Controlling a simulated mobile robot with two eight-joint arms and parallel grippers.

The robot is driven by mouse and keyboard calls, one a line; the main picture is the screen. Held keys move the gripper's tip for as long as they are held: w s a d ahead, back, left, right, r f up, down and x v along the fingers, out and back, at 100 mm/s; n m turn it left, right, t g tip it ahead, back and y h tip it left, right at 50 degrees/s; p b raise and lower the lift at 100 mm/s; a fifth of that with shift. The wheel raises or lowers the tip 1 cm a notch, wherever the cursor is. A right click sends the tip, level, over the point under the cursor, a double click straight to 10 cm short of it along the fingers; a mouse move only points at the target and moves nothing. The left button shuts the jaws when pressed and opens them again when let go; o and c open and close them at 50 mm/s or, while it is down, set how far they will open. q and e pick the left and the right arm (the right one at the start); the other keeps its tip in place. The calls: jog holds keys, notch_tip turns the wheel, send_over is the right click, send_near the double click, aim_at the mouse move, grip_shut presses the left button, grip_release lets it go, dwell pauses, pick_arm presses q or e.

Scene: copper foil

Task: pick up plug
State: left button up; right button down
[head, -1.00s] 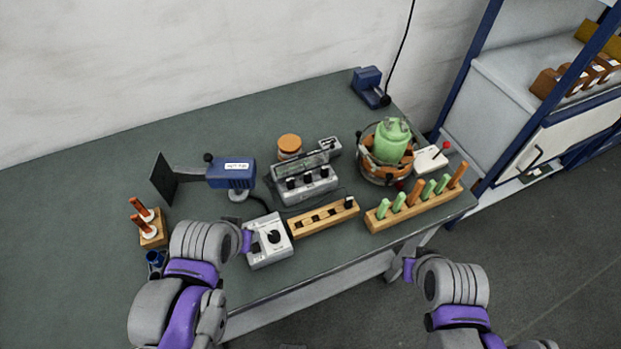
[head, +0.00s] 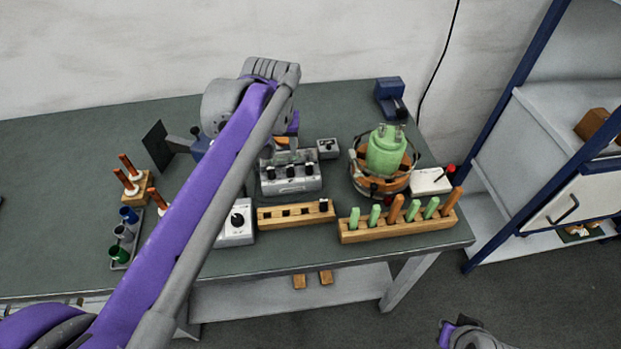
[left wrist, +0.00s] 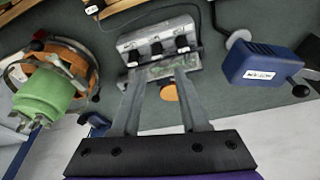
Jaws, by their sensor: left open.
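Black plug-like pieces (head: 290,171) stand in a row on a grey block (head: 305,184); which one is the plug I cannot tell. In the left wrist view, the row (left wrist: 157,48) lies just beyond my fingertips. Only part of my right arm shows, at the bottom right.
A green canister (head: 386,152) sits in a round orange-and-dark holder right of the block. A wooden rack (head: 400,229) of green and orange pegs stands in front of it. A blue device (left wrist: 262,62) and a white dial box (head: 236,226) are close by.

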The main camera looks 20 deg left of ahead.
pick_arm(q)
jog(key=w, duration=0.1)
send_over(290, 166)
jog(key=s, duration=0.1)
notch_tip(290, 166, down, 5)
jog(key=shift+s+r, duration=0.1)
jog(key=shift+d+b+x, duration=0.15)
jog(key=shift+b+x, duration=0.05)
jog(key=shift+x, duration=1.25)
jog(key=shift+d+b+x, duration=0.1)
jog(key=shift+b+x, duration=0.05)
jog(key=shift+x, duration=1.35)
jog(key=shift+s, duration=0.2)
grip_shut()
